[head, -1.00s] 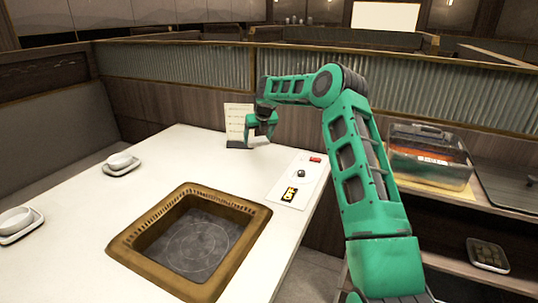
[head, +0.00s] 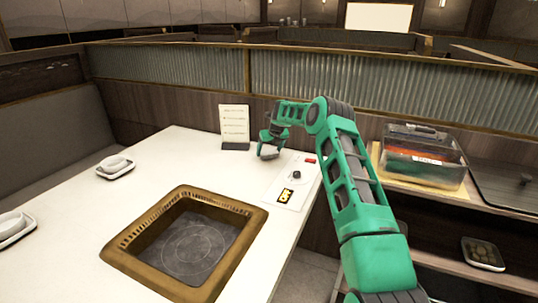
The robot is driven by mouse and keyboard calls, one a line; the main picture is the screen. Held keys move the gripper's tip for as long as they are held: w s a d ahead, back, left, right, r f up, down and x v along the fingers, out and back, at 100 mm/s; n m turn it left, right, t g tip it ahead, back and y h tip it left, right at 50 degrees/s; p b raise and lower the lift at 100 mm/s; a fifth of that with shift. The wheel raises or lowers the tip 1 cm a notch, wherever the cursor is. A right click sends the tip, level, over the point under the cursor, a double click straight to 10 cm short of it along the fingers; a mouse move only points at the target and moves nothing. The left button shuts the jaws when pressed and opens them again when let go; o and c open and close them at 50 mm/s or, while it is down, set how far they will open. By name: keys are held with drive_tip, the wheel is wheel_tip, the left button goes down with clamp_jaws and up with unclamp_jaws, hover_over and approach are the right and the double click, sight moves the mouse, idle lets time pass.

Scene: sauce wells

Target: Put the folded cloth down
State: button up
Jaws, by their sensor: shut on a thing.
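My gripper (head: 268,142) is over the far end of the white table (head: 150,165), to the right of the menu card. It is shut on a small pale thing (head: 269,151) that shows at the fingertips, which I take to be the folded cloth. The fingers hide part of it, and its folds are too small to make out. It is low, close to the tabletop; I cannot tell whether it touches.
A menu card (head: 234,122) stands left of the gripper. A control panel (head: 290,190) with a knob lies nearer. A square brown-rimmed grill (head: 128,238) fills the table's near part. A clear bin (head: 425,155) is on the right shelf.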

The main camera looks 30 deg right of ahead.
drive_tip(key=shift+f, duration=0.45)
drive_tip(key=o, duration=1.2)
drive_tip(key=shift+o, duration=0.2)
drive_tip(key=s+a+r+n+g, duration=0.1)
drive_tip(key=s+a+r+n, duration=0.3)
drive_tip(key=s+r, duration=0.5)
drive_tip(key=s+a+r+n+g, duration=0.1)
drive_tip(key=s+r+n, duration=0.4)
drive_tip(key=s+r, duration=0.45)
drive_tip(key=s+a+r+n+g+h, duration=0.15)
drive_tip(key=s+n, duration=0.35)
drive_tip(key=s, duration=0.6)
drive_tip(key=s+a+r+n+g, duration=0.1)
drive_tip(key=s+r+n, duration=0.25)
drive_tip(key=s, duration=0.65)
drive_tip(key=s+a+f+n, duration=0.1)
drive_tip(key=s+n, duration=0.3)
drive_tip(key=s, duration=0.7)
drive_tip(key=s+a+f+n+g+y, duration=0.1)
drive_tip(key=s+a+n, duration=0.3)
drive_tip(key=s, duration=0.7)
drive_tip(key=s+a+f+n+y, duration=0.1)
drive_tip(key=s+n, duration=0.4)
drive_tip(key=s, duration=0.5)
drive_tip(key=shift+s+a+f, duration=0.4)
drive_tip(key=shift+a+f, duration=0.5)
